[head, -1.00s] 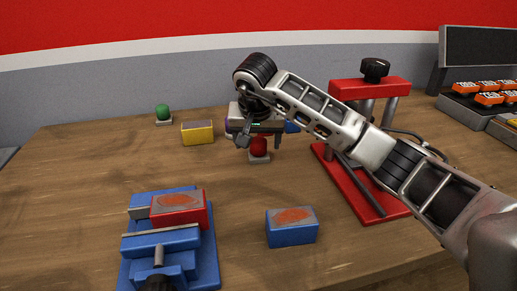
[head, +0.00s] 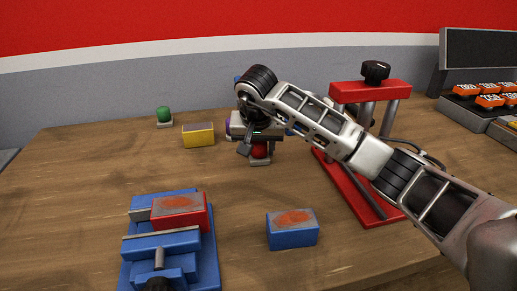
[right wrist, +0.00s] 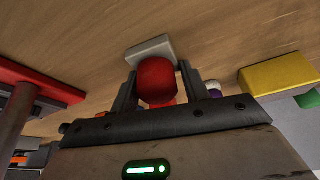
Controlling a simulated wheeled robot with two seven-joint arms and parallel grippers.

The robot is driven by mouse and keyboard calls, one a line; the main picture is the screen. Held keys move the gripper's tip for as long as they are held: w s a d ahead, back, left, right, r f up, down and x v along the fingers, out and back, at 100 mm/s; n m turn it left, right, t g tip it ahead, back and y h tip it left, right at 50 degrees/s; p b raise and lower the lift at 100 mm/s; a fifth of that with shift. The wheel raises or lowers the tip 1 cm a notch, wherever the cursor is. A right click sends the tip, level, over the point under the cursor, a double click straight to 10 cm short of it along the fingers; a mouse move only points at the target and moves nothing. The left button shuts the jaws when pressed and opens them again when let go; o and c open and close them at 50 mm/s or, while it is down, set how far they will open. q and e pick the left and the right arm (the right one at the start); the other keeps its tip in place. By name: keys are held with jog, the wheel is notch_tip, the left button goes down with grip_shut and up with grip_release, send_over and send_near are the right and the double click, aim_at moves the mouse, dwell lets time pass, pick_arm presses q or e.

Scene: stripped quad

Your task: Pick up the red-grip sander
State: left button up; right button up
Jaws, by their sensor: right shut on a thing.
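The red-grip sander (head: 260,152) stands on the table towards the back, with a round red grip on a pale grey block. In the right wrist view its red grip (right wrist: 157,78) sits between the two dark fingers, with the grey block (right wrist: 150,48) beyond them. My right gripper (head: 260,140) reaches down over the sander and is shut on the red grip. The sander's block still appears to be on the tabletop. The gripper hides the upper part of the grip in the head view. My left gripper is out of view.
A green-knobbed block (head: 164,115) and a yellow block (head: 198,135) are left of the sander. A red press (head: 370,92) stands close on the right. In front are a blue vise (head: 165,240) holding a red block (head: 180,212) and a blue block (head: 291,230).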

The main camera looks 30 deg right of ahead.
notch_tip(320, 180, up, 3)
jog(key=shift+r, duration=0.15)
jog(key=s+a+r, duration=0.8)
jog(key=s+r, duration=0.1)
jog(key=s, duration=0.2)
jog(key=shift+a+r+p, duration=0.25)
jog(key=shift+r+p, duration=0.05)
jog(key=shift+p, duration=0.05)
jog(key=shift+s, duration=0.1)
jog(key=shift+o, duration=0.6)
